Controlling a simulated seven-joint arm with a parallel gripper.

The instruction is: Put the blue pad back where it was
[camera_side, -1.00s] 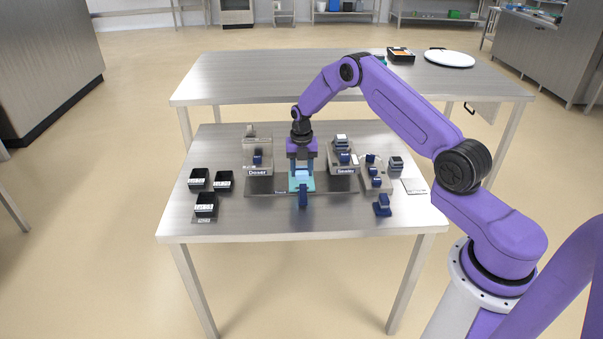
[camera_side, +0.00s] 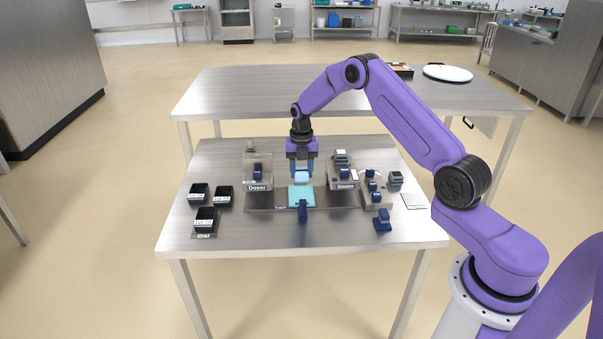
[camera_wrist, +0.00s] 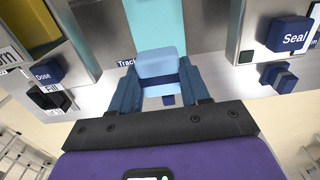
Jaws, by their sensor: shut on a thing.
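The light blue pad (camera_side: 302,177) is held between the fingers of my gripper (camera_side: 303,170), above and just behind a teal plate (camera_side: 301,196) on the dark track. In the wrist view, the pad (camera_wrist: 158,62) has a dark blue band below it and sits between the two blue fingers of my gripper (camera_wrist: 163,82). The teal plate (camera_wrist: 153,22) shows beyond it at the top. The fingers are shut on the pad. The pad's underside is hidden, but the side view shows it raised off the plate.
The dark track (camera_side: 262,200) crosses the table. The Doser (camera_side: 257,172) stands left and the Sealer (camera_side: 342,172) right. Black trays (camera_side: 205,219) lie at left. A panel of dark blue buttons (camera_side: 373,187) is at right. A dark blue upright piece (camera_side: 303,212) stands before the plate.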

